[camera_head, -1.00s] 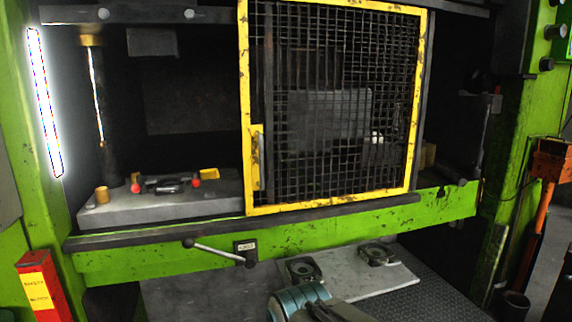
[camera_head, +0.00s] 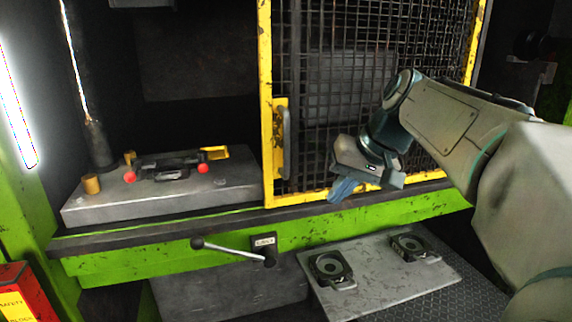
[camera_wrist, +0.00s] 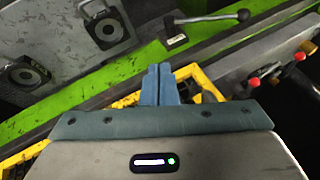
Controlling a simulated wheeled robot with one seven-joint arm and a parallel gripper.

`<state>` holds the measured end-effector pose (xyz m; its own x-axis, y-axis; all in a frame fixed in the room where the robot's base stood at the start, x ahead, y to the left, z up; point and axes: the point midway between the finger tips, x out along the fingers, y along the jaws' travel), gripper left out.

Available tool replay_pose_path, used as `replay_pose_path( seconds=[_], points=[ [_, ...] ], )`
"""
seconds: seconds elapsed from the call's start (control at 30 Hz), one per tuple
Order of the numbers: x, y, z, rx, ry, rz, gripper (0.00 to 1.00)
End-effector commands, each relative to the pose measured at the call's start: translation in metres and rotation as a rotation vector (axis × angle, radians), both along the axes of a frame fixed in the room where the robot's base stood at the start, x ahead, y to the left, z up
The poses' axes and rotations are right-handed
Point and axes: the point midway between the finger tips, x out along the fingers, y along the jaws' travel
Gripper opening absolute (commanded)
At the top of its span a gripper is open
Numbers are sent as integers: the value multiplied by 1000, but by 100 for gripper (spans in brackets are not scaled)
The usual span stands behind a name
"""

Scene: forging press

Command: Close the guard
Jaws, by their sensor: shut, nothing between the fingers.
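The guard (camera_head: 267,101) is a yellow-framed black mesh panel covering the right part of the press opening. The left part of the opening is uncovered. A grey vertical handle (camera_head: 286,142) sits on the guard's left frame bar. My gripper (camera_head: 341,190) is shut and empty, in front of the guard's lower edge, to the right of the handle and apart from it. In the wrist view my blue fingers (camera_wrist: 158,84) are together, with part of the yellow frame (camera_wrist: 207,82) just beyond them. The handle cannot be made out clearly there.
A lever with a black knob (camera_head: 197,243) sticks out from the green front beam (camera_head: 330,227) below the guard. A grey die block (camera_head: 215,193) with red-knobbed tooling (camera_head: 180,167) lies in the open left part. A plate (camera_head: 372,265) with two round fittings lies below.

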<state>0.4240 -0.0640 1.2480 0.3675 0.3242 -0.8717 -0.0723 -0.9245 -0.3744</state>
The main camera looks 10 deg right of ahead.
Motion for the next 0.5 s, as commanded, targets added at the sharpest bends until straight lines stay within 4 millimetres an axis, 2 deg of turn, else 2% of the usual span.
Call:
replay_pose_path(
  seconds=[0.03, 0.2, 0.33, 0.5],
  points=[
    [11, -8, 20, 15, -23, 2, 0],
    [27, -24, 69, 43, -84, 27, 0],
    [33, -29, 88, 47, -113, 42, 0],
    [37, -28, 88, 49, -121, 49, 0]
  ],
)
